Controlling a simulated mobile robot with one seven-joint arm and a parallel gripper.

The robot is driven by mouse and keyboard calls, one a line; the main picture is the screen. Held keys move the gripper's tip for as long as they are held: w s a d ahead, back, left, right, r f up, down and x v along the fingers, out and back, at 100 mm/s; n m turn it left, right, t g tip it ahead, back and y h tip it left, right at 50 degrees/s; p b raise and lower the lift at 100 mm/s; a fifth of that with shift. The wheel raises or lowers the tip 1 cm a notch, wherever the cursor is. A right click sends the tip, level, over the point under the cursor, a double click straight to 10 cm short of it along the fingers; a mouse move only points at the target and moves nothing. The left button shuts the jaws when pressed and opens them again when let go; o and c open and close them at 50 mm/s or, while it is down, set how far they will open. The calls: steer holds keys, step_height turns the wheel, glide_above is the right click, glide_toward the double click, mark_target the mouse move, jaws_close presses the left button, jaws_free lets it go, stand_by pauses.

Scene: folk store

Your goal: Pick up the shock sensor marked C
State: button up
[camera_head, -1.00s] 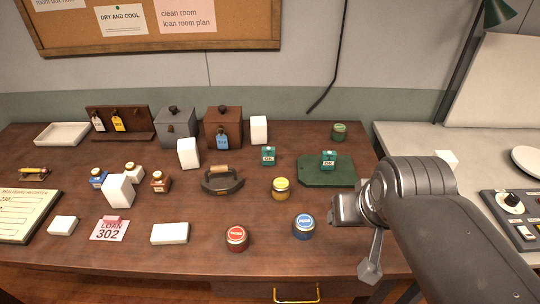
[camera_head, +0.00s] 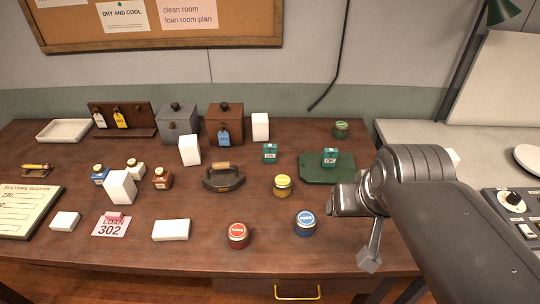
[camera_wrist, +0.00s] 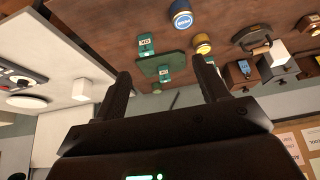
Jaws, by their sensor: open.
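Small teal boxes with white labels are the likely shock sensors; I cannot read a clear C on any. One teal box (camera_head: 270,153) stands on the table behind the yellow-lidded tin. Another teal box (camera_head: 330,157) stands on the dark green mat (camera_head: 316,176) and also shows in the wrist view (camera_wrist: 164,74). The wrist view shows a further teal box (camera_wrist: 146,41) near the mat's edge nearer me; in the head view my arm seems to hide it. My gripper (camera_wrist: 163,78) is open and empty, its fingers apart; in the head view (camera_head: 340,199) it is right of the mat's front.
A yellow-lidded tin (camera_head: 283,186), blue-lidded tin (camera_head: 305,224) and red-lidded tin (camera_head: 237,235) stand left of my arm. A green tin (camera_head: 341,130) is behind the mat. A flat iron (camera_head: 223,178) stands mid-table. A pale counter (camera_head: 410,140) adjoins at right.

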steer(key=w+a+r, duration=0.2)
steer(key=w, duration=0.8)
steer(key=g, duration=0.1)
glide_toward(270, 146)
steer(key=f, duration=0.1)
steer(key=x, duration=0.5)
steer(key=shift+w+d+f, duration=0.25)
steer(key=shift+w+d, duration=0.05)
steer(key=shift+w, duration=0.05)
steer(key=shift+a+x, duration=0.15)
steer(key=shift+x, duration=1.2)
steer(key=shift+a+x, duration=0.15)
steer(key=shift+x, duration=1.2)
steer(key=shift+s, duration=0.2)
steer(key=shift+c, duration=0.5)
steer(key=c, duration=1)
